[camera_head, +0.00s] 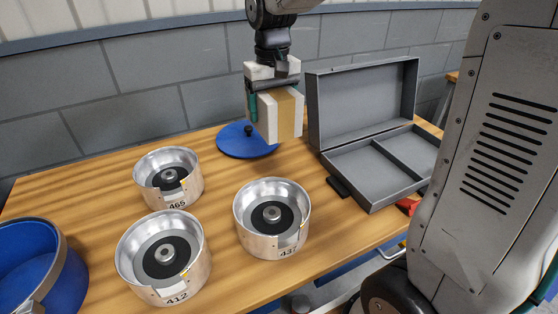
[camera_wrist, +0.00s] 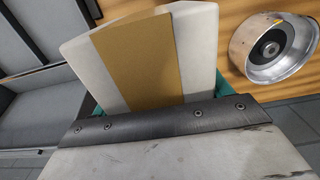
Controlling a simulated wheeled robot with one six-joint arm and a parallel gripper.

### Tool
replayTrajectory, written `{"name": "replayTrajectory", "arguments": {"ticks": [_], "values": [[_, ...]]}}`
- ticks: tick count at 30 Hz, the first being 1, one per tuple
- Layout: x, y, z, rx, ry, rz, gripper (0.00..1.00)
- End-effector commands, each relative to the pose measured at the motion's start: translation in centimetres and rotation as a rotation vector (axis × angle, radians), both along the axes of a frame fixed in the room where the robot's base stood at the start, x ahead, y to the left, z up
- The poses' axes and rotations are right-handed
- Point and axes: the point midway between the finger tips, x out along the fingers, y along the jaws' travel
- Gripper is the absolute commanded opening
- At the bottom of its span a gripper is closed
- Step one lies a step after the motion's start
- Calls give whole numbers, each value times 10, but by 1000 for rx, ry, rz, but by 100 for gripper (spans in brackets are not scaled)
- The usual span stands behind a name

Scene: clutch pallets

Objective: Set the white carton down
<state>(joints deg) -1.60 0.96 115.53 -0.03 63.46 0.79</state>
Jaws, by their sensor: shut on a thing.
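The white carton (camera_head: 268,117) with a tan band hangs in my gripper (camera_head: 274,92) in the head view, over the back middle of the wooden table. My gripper is shut on it, with a green finger at the carton's left side. The carton also fills the upper middle of the wrist view (camera_wrist: 195,50). Its lower end overlaps the right edge of a blue round lid (camera_head: 233,140) in the head view. I cannot tell whether its underside touches anything.
Three metal bowls stand on the wooden table (camera_head: 90,195): 465 (camera_head: 150,161), 412 (camera_head: 127,257) and 437 (camera_head: 245,225). An open grey case (camera_head: 355,175) with compartments lies right of the carton. A blue bucket (camera_head: 70,275) is at the lower left.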

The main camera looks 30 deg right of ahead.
Motion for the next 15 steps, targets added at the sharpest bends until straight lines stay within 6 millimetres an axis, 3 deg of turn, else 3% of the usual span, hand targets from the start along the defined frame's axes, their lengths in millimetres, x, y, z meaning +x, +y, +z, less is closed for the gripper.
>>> {"name": "replayTrajectory", "arguments": {"ticks": [9, 15], "values": [[-2, -12, -83, 0, 8, -19, 44], [-2, -12, -122, 0, 5, -19, 44]]}}
